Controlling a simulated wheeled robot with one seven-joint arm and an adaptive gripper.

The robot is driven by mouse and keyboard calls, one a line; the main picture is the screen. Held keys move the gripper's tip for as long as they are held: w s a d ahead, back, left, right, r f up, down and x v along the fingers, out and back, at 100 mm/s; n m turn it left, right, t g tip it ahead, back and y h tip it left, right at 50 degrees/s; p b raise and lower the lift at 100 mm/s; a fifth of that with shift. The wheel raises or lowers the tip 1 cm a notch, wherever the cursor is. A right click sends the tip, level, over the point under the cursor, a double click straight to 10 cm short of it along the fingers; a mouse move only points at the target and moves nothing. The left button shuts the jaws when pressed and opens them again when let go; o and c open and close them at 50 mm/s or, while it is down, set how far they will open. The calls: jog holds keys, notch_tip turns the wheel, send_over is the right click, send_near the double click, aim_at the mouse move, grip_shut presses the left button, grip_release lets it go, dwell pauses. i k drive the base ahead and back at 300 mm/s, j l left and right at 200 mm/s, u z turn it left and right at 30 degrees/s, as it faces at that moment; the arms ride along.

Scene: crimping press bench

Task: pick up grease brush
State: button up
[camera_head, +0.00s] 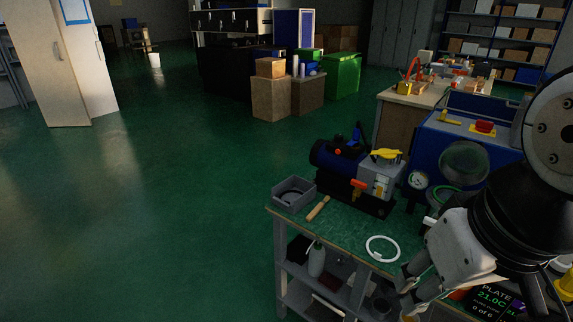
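A short wooden-handled tool, which looks like the grease brush (318,208), lies on the green top of the bench (340,230), near its left edge and just right of a grey bin. Its bristles are too small to make out. My gripper (405,288) is at the lower right, over the front edge of the bench, well to the right of the brush and nearer the camera. Its two fingers look spread apart with nothing seen between them. My arm hides the right part of the bench.
The grey bin (293,193) stands at the bench's left corner. A blue and black press machine (345,165) with a yellow-topped block stands behind the brush. A white ring (382,249) lies between brush and gripper. A screen (490,302) is below my arm. Green floor at left is clear.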

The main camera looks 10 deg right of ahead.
aim_at(310, 217)
jog(key=i+j+z, duration=0.85)
jog(key=k+j, duration=0.05)
